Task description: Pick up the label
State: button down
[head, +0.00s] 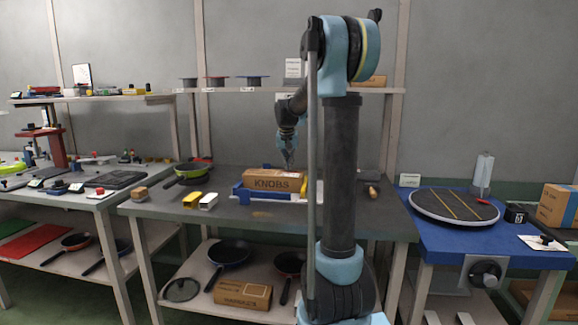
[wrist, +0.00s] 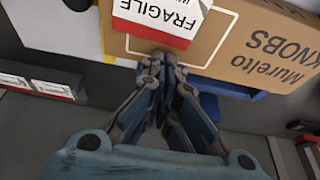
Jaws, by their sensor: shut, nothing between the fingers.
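The label (wrist: 160,18) is a white sheet with a red lower edge and the word FRAGILE, upside down in the wrist view. It lies against a brown cardboard box (wrist: 235,50) marked KNOBS, and its upper part is cut off by the frame. The box also shows in the head view (head: 270,181), where I cannot make out the label. My gripper (wrist: 163,56) is shut and empty, its fingertips just below the label's red edge. Whether they touch the label or box, I cannot tell. In the head view my gripper (head: 289,163) is above the box.
The box sits in a blue holder (head: 243,193) on the grey table (head: 245,222). Yellow (head: 193,198) and white (head: 209,201) small items lie left of it. A blue table with a round turntable (head: 453,206) stands at right.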

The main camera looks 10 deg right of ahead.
aim_at(288, 173)
jog(key=shift+s, duration=0.15)
jog(key=shift+s+a, duration=0.25)
jog(key=shift+s, duration=0.5)
jog(key=shift+s+a, duration=0.25)
jog(key=shift+s, duration=0.5)
